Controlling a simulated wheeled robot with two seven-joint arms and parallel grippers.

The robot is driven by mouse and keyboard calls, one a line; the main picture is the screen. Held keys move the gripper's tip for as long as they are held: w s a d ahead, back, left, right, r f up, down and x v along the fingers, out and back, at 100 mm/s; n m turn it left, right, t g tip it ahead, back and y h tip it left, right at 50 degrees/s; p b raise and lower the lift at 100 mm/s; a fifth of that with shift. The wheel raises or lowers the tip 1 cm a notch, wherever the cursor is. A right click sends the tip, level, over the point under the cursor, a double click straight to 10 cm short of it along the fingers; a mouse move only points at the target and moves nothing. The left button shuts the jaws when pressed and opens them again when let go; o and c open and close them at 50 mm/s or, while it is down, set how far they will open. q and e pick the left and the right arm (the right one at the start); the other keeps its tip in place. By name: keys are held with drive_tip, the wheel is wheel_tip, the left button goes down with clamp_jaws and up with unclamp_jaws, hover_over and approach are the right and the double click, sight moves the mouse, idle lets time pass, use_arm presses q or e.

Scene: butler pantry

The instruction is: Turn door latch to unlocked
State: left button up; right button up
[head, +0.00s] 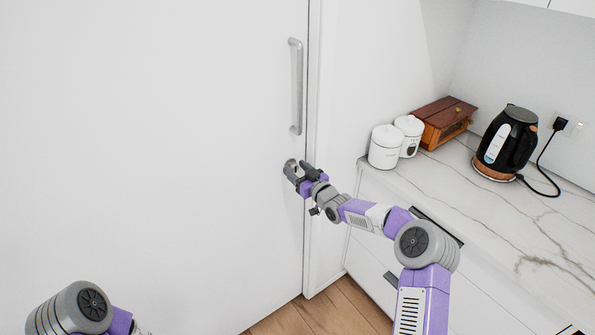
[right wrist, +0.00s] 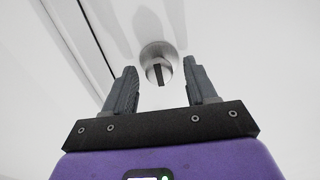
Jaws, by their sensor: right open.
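The door latch is a small round metal fitting (right wrist: 151,51) on the white door (head: 150,130), below the handle. In the right wrist view its dark turn piece (right wrist: 158,75) stands roughly upright in that picture. My right gripper (head: 300,172) is at the latch, which is partly hidden by the fingers in the head view. The right wrist view shows the right gripper (right wrist: 160,72) open, with one finger on each side of the latch and a gap to the turn piece. Only part of my left arm shows at the lower left; its gripper is out of view.
A vertical metal handle (head: 297,88) is on the door above the latch. To the right, a marble counter (head: 450,205) holds two white canisters (head: 385,148), a wooden box (head: 445,118) and a black kettle (head: 510,140). Wooden floor (head: 335,310) shows below.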

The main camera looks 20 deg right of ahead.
clamp_jaws()
idle(0.3)
